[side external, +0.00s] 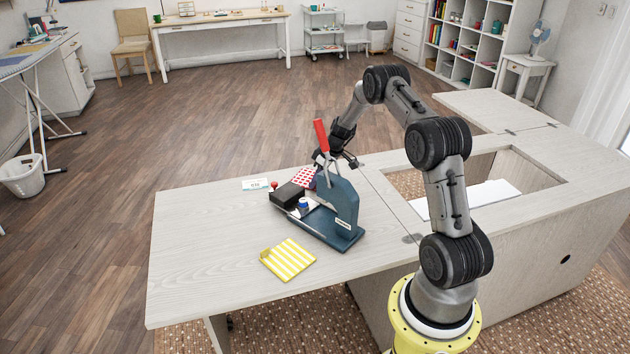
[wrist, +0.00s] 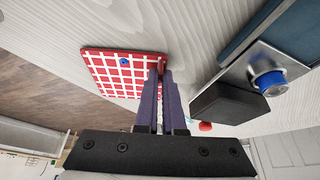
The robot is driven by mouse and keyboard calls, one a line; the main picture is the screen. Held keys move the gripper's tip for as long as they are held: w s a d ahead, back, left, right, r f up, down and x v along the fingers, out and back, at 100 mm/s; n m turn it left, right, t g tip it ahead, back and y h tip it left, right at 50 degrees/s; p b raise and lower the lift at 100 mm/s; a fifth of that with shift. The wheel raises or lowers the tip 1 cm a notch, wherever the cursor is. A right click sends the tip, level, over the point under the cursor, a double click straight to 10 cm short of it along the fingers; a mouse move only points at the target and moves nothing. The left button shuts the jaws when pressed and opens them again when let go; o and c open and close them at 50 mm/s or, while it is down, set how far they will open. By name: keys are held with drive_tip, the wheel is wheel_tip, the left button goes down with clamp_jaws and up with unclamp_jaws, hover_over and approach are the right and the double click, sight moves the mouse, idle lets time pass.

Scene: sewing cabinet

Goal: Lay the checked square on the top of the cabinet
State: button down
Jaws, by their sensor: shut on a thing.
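The checked square (side external: 303,177) is red with white lines and lies behind the dark blue hand press in the side view. In the wrist view the checked square (wrist: 112,72) shows a small blue dot near its edge. My gripper (wrist: 161,74) is shut on the edge of the square nearest the press. In the side view its fingertips are hidden behind the press. The square is at or close above the pale wood cabinet top (side external: 200,270); I cannot tell whether it touches. The top also fills much of the wrist view (wrist: 205,35).
The hand press (side external: 340,210), with a red handle (side external: 321,135), a black block (side external: 287,195) and a blue knob (side external: 303,203), stands close beside the square. A yellow striped square (side external: 288,259) and a white card (side external: 256,184) lie on the top. The front left is clear.

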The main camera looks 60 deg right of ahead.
drive_tip(key=c, duration=0.9)
unclamp_jaws()
drive_tip(key=shift+c, duration=0.2)
drive_tip(key=v, duration=1.4)
drive_tip(key=shift+f, duration=0.1)
